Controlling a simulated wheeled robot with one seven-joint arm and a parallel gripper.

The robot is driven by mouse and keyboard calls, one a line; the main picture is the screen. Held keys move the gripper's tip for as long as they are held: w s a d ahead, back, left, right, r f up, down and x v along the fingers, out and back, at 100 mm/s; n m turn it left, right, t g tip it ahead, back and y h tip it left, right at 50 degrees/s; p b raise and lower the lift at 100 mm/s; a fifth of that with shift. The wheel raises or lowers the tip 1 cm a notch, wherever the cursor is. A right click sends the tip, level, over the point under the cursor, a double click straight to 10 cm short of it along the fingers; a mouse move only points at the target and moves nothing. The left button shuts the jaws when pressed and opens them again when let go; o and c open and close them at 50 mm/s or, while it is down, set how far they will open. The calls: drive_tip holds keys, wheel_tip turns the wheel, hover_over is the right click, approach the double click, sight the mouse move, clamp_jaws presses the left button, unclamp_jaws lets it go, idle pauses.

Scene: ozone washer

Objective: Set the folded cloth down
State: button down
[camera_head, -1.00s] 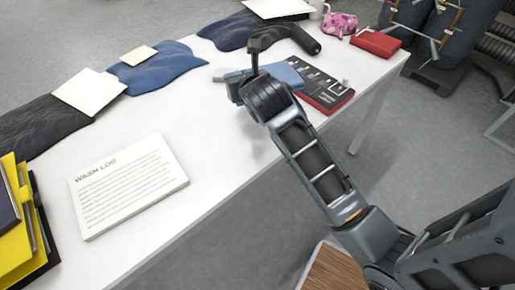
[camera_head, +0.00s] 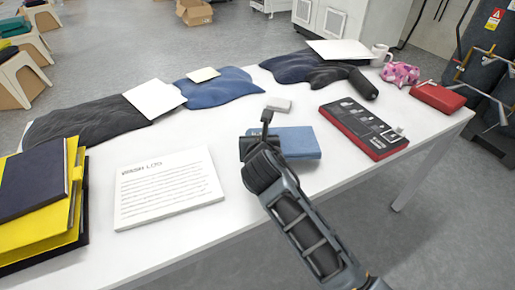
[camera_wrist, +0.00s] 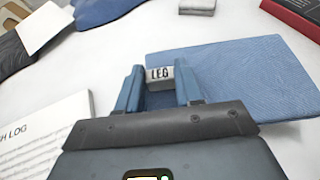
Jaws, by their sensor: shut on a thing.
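A blue folded cloth (camera_head: 300,143) lies flat on the white table beside my gripper; it fills the right of the wrist view (camera_wrist: 250,75). My gripper (camera_wrist: 160,88) is low over the table at the cloth's left end. Its fingers are shut on a small grey piece (camera_wrist: 160,74) labelled "LEG". Whether this piece is apart from the blue cloth or joined to it, I cannot tell. In the head view my wrist hides the held piece.
A wash log board (camera_head: 167,188) lies to the left and a red-edged case (camera_head: 363,128) to the right. A small grey block (camera_head: 278,104) lies behind the gripper. Dark and blue garments (camera_head: 220,86) line the far side. Bare table shows between the board and gripper.

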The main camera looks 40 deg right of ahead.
drive_tip(key=shift+f+b, duration=0.35)
drive_tip(key=shift+f, duration=1.6)
drive_tip(key=shift+f, duration=0.1)
drive_tip(key=c, duration=0.7)
unclamp_jaws()
drive_tip(key=shift+c, duration=0.2)
drive_tip(key=v, duration=1.2)
drive_tip(key=shift+p, duration=0.35)
